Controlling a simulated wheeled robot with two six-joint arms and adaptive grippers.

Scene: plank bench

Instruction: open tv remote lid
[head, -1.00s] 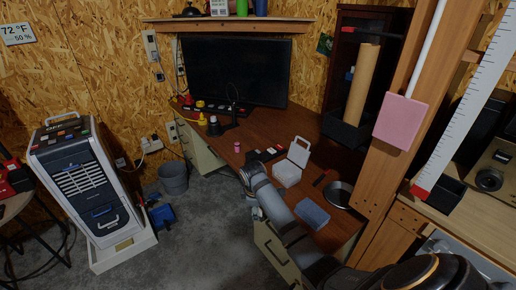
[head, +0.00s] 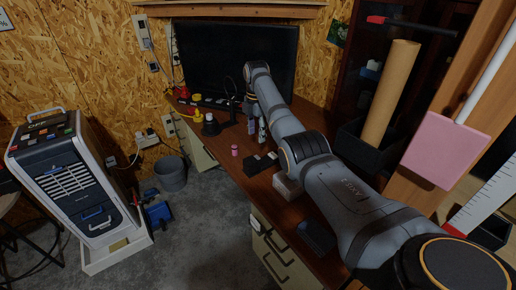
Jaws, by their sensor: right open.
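A small dark item with a pale piece beside it (head: 260,163) lies near the desk's front edge. It may be the TV remote, but it is too small and dark to tell, and I cannot make out a lid on it. My right gripper (head: 257,138) points down over the desk beyond this item, in front of the screen. It is open, and I see nothing held in it. My right arm crosses the desk and hides much of its right side. My left gripper is not in view.
A pink spool (head: 234,151) stands by the desk's (head: 228,164) front edge. A black stand (head: 211,126) and yellow and red items are farther left. A pale box (head: 287,186) is partly hidden under my arm. A dark blue block (head: 317,237) lies nearer. The large screen (head: 235,62) stands behind.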

